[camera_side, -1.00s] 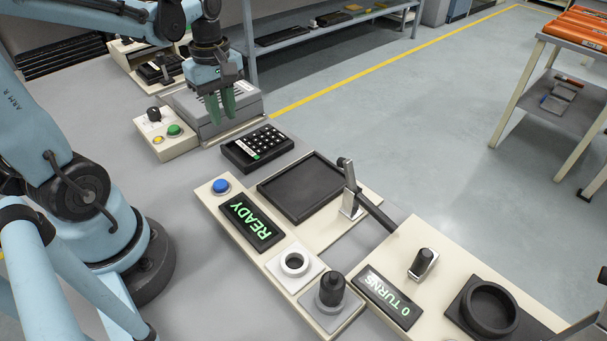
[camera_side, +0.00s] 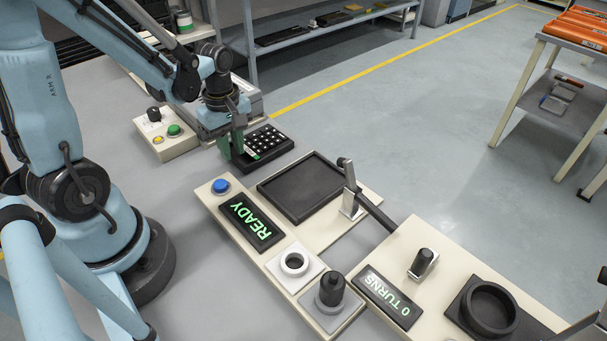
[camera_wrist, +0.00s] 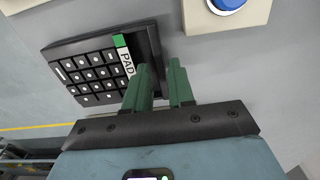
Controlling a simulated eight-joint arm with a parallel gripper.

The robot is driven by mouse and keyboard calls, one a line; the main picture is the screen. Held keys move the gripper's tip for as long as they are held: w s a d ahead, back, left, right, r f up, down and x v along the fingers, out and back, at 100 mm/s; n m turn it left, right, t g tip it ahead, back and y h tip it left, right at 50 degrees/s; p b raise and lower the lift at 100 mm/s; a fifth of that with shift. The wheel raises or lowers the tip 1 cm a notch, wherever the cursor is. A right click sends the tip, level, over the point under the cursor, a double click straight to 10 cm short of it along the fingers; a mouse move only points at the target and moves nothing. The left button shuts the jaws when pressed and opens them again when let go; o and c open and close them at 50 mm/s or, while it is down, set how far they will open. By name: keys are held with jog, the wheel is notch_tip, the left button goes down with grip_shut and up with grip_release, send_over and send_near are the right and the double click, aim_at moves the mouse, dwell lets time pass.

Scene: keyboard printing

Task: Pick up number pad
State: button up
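The number pad (camera_side: 270,140) is a black block with white-marked keys and a green-and-white PAD label along one edge. It lies flat on the grey table. It also shows in the wrist view (camera_wrist: 90,75), at upper left. My gripper (camera_side: 232,152) is at the pad's labelled end, pointing down. In the wrist view its green fingers (camera_wrist: 161,67) are apart, one over the labelled edge and the other beyond it. I cannot tell whether either finger touches the pad. The gripper hides part of the pad's near end.
A black tray (camera_side: 263,190) lies right of the pad on a cream panel with a blue button (camera_side: 221,186), a READY display (camera_side: 252,222) and a lever post (camera_side: 350,195). A cream button box (camera_side: 165,142) stands to the left.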

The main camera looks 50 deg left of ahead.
jog(key=shift+f, duration=0.6)
grip_shut()
dwell(1.1)
